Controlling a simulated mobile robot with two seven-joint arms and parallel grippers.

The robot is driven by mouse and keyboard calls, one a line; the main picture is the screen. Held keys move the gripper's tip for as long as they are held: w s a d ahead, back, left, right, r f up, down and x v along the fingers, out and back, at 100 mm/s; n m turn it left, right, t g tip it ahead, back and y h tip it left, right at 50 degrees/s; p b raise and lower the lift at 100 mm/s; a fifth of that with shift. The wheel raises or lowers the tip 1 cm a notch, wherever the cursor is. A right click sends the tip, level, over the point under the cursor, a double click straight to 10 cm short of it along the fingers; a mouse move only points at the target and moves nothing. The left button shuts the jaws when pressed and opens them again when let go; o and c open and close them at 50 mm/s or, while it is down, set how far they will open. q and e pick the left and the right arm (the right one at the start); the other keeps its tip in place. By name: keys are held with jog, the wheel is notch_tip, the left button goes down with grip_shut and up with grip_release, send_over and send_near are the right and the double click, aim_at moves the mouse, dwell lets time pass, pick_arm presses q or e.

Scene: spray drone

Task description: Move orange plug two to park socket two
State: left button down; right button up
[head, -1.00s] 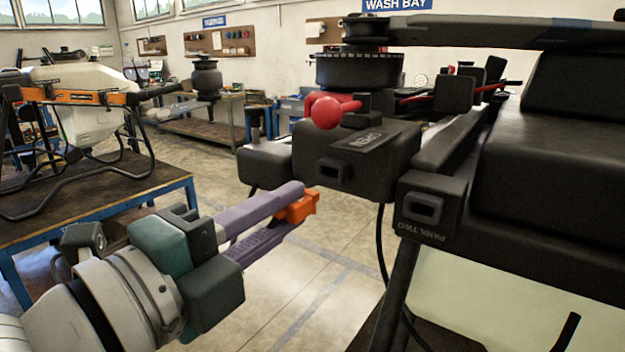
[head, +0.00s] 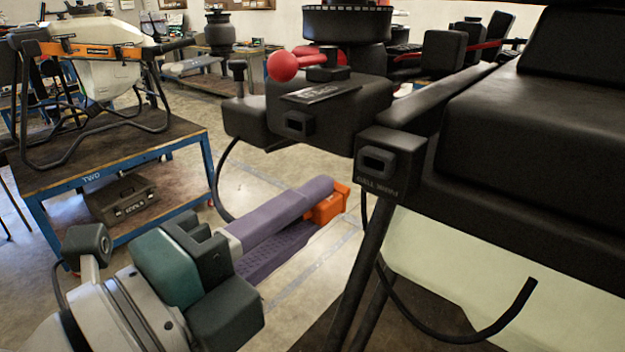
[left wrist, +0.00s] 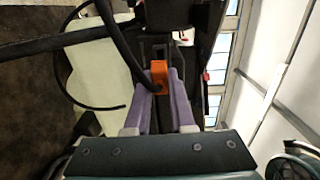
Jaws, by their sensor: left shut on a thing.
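My left gripper (head: 322,200) has long purple fingers and is shut on the orange plug (head: 328,209). The plug also shows between the fingertips in the left wrist view (left wrist: 159,73). In the head view the plug is in the air, below and left of the black block labelled PARK TWO. That block carries the park socket two (head: 377,161), a dark rectangular opening, which looks empty. Another dark socket (head: 297,124) sits on the black motor block further left, and it looks empty too. My right gripper is not in view.
The large black drone body (head: 560,150) fills the right side, with a pale tank (head: 450,265) below it. Black cables hang near the plug and the drone leg (head: 362,265). A red knob (head: 283,66) tops the motor block. A blue-framed table (head: 120,150) stands at left.

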pick_arm(q)
jog(key=shift+b+x, duration=0.55)
jog(key=shift+x, duration=1.65)
jog(key=shift+p, duration=0.4)
jog(key=shift+b+x, duration=0.6)
jog(key=shift+x, duration=0.65)
jog(key=c, duration=0.7)
grip_release()
jog(key=shift+s, duration=0.1)
jog(key=b, duration=0.1)
send_near(338, 185)
jog(key=shift+f+x, duration=0.1)
jog(key=shift+x, duration=0.55)
jog(key=shift+f+x, duration=0.15)
jog(key=shift+x, duration=0.5)
